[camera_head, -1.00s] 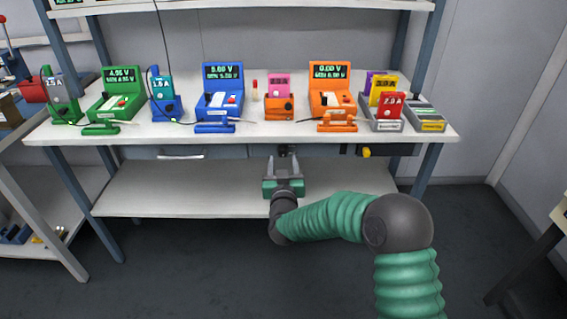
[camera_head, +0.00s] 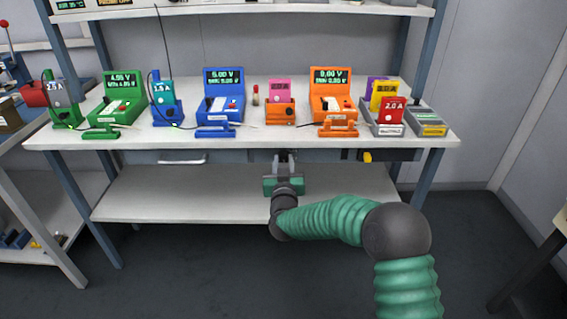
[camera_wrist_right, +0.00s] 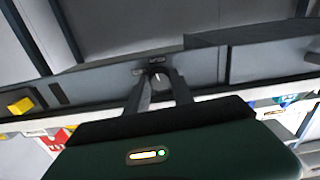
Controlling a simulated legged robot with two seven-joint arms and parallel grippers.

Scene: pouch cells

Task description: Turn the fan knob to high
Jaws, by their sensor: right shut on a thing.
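The fan knob (camera_wrist_right: 157,79) is a small dark round knob with a pale mark, on the grey front panel under the bench top, with a small label above it. My right gripper (camera_wrist_right: 157,82) is shut on the knob, one finger on each side of it. In the head view the right gripper (camera_head: 284,158) reaches up to the panel under the bench edge, and its fingers hide most of the knob there. The label's words and the knob's setting are too small to read. My left gripper is not in view.
The white bench top (camera_head: 240,140) above the gripper carries several coloured testers and pouch cells. A yellow part (camera_head: 367,157) sits on the panel to the right. A lower shelf (camera_head: 190,195) lies below the hand, and bare floor is in front.

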